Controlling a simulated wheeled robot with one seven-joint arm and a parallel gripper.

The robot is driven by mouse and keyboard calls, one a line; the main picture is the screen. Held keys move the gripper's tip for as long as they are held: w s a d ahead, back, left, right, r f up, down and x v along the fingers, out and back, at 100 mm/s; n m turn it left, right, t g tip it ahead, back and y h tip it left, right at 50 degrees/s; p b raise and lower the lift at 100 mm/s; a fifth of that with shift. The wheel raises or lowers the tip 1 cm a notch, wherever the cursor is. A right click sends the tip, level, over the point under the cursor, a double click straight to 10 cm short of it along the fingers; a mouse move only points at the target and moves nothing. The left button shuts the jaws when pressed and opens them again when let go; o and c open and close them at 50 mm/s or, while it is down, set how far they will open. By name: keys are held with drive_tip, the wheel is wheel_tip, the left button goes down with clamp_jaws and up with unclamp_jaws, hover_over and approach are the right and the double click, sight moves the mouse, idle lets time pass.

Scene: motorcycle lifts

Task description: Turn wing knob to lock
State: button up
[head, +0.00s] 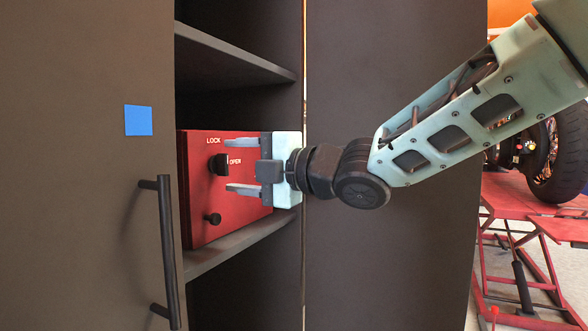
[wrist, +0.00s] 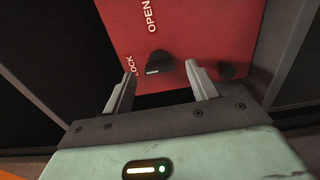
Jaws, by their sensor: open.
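A red box (head: 230,215) stands on a shelf inside the cabinet, with white LOCK and OPEN labels on its face. The black wing knob (head: 219,165) sits beside the labels. In the wrist view the wing knob (wrist: 160,61) has a pale mark on it; I cannot tell for sure which label it points at. My gripper (head: 232,165) is open and empty, facing the box from the right. In the wrist view its fingertips (wrist: 161,70) stand either side of the knob's line, apart from it; whether they reach around it is unclear.
A small black round knob (head: 213,219) is lower on the box, close to one finger in the wrist view. A shelf (head: 235,60) is above. A cabinet door with a handle (head: 167,250) and blue square (head: 138,120) is left; a dark panel (head: 400,250) is right.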

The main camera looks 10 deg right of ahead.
drive_tip(key=v, duration=1.5)
drive_tip(key=shift+p, duration=0.4)
wheel_tip(320, 180, down, 17)
drive_tip(key=m+g+h, duration=0.2)
drive_tip(key=m+h, duration=0.7)
drive_tip(key=m, duration=0.4)
drive_tip(key=s+f+m+g+h, duration=0.2)
drive_tip(key=s+f+m+g, duration=0.3)
drive_tip(key=s, duration=0.6)
drive_tip(key=s+f+m+g+h, duration=0.35)
drive_tip(key=s+f, duration=0.35)
drive_tip(key=s, duration=0.3)
wheel_tip(320, 180, up, 19)
drive_tip(key=p, duration=1.9)
drive_tip(key=shift+w+d+y, duration=0.2)
drive_tip(key=shift+w+y, duration=0.15)
drive_tip(key=shift+y, duration=0.1)
